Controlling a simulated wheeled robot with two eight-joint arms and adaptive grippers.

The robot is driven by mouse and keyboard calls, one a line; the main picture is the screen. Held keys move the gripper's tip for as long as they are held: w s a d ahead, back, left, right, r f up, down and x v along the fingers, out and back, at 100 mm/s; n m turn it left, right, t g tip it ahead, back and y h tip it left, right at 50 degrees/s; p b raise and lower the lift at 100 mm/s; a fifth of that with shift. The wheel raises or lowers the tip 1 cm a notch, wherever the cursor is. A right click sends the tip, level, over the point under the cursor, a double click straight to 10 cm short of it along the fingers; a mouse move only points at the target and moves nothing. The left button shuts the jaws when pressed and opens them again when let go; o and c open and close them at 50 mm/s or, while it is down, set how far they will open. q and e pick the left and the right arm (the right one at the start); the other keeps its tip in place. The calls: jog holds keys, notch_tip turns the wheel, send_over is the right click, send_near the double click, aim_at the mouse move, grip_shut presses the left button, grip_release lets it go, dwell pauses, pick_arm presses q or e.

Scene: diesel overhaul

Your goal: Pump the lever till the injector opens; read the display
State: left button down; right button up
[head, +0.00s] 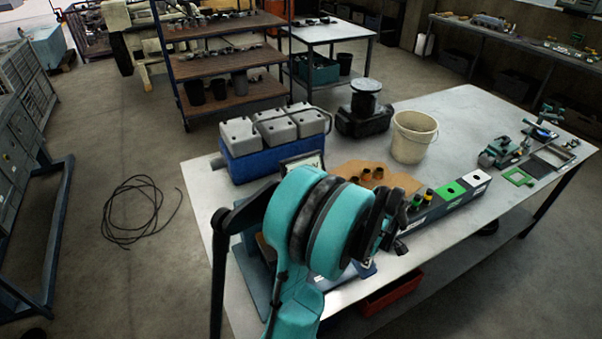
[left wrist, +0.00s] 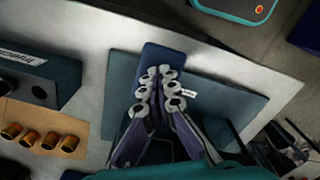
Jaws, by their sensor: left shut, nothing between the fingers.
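A black bent bar (head: 226,225) that looks like the lever stands at the near left edge of the bench, left of my left arm. The tester's teal base plate (head: 251,283) shows beside it. A framed panel (head: 303,162), possibly the display, is partly hidden behind my arm; no reading can be made out. My left gripper (head: 381,226) is above the bench's near side, away from the bar. In the left wrist view its fingers (left wrist: 160,88) are shut and empty over a dark blue block (left wrist: 164,58) on a teal plate (left wrist: 222,103). I cannot make out the injector.
On the bench (head: 455,112) are a blue crate with grey lids (head: 262,160), a white bucket (head: 414,137), brown caps on cardboard (head: 402,182) and a dark rack (head: 455,200). A red bin (head: 392,293) sits below. A cable coil (head: 135,212) lies on the floor.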

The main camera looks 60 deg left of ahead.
pick_arm(q)
jog(key=shift+a+f+b, duration=0.1)
jog(key=shift+f+b, duration=0.45)
jog(key=shift+f, duration=0.3)
notch_tip(320, 180, up, 8)
jog(key=p, duration=0.6)
jog(key=shift+r, duration=0.25)
notch_tip(320, 180, up, 4)
jog(key=p, duration=0.3)
